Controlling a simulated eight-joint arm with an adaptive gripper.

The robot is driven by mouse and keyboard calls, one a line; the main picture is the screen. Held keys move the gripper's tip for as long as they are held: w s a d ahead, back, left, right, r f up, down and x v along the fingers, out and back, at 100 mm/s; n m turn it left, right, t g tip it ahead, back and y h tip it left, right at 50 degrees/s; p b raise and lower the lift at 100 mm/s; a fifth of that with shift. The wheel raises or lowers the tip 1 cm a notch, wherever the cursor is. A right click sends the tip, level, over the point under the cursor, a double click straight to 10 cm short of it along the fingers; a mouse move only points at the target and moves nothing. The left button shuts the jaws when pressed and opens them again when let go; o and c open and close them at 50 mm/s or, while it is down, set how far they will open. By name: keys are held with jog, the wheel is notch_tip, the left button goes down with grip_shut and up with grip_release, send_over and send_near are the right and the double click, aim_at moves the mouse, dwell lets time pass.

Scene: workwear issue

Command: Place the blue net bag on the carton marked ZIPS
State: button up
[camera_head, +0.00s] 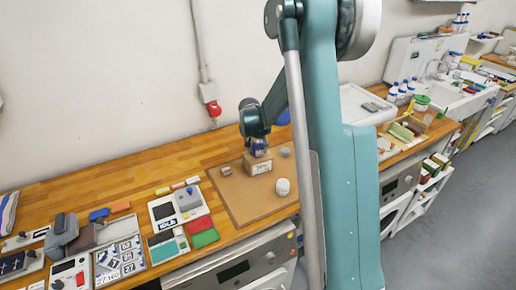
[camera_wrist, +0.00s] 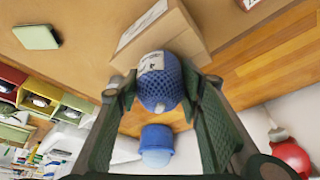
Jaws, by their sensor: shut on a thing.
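The blue net bag (camera_wrist: 160,84) sits between the two fingers of my gripper (camera_wrist: 161,88) in the wrist view, with a white label on it. My gripper is shut on it. A tan carton (camera_wrist: 168,30) lies right beside the bag in that view. In the head view the carton (camera_head: 259,165) stands on a brown mat (camera_head: 235,198), with dark print too small to read. The bag (camera_head: 261,149) shows at the carton's top, under my gripper (camera_head: 257,143). I cannot tell whether the bag touches the carton.
A white jar (camera_head: 283,187), a small brown item (camera_head: 225,171) and a grey item (camera_head: 285,152) stand on the mat around the carton. A blue container (camera_wrist: 157,143) shows below the bag in the wrist view. Devices and cards fill the bench's left. Bare wood lies behind the mat.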

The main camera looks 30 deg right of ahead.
jog(key=o, duration=0.9)
jog(key=shift+f, duration=0.1)
jog(key=shift+r, duration=0.2)
jog(key=v, duration=1.2)
